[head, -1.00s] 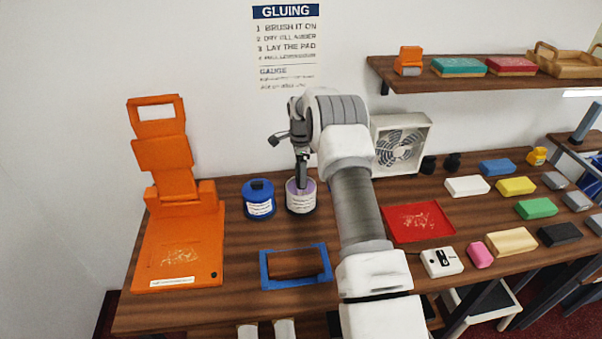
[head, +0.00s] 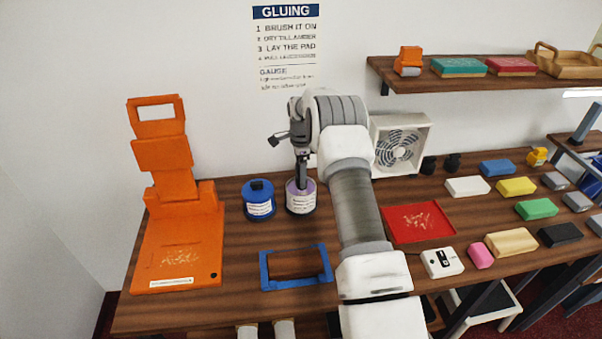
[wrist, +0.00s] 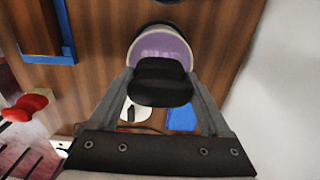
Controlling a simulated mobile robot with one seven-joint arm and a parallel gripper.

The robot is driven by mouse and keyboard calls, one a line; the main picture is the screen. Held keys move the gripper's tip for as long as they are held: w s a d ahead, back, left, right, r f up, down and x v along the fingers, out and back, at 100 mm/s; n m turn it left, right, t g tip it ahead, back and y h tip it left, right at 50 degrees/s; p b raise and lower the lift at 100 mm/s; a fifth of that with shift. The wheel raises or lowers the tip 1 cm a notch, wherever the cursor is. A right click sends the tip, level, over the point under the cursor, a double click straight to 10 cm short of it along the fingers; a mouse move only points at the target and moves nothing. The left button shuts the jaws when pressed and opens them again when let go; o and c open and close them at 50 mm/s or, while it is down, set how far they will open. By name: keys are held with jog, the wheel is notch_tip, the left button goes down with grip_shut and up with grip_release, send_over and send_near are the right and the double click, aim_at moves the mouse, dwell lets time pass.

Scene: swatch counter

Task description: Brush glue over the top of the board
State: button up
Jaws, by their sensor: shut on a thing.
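The board (head: 293,264) is a brown block set in a blue frame (head: 266,274) on the counter, in front of the pots. The wrist view shows part of it at the upper left (wrist: 38,28). The glue pot (head: 301,207) is pale with a purple inside, which shows in the wrist view (wrist: 160,46). My gripper (head: 302,184) points down at the pot's mouth. It is shut on a black piece (wrist: 162,82), seemingly the brush's handle, over the pot's opening. The brush's bristles are hidden.
A blue lidded jar (head: 259,200) stands just left of the pot. A tall orange press (head: 180,245) is at the left. A fan (head: 400,147), a red tray (head: 428,222) and several coloured blocks lie right of my arm. The counter between pot and frame is clear.

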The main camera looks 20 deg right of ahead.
jog(key=shift+r+p, duration=1.4)
jog(key=shift+r, duration=2.05)
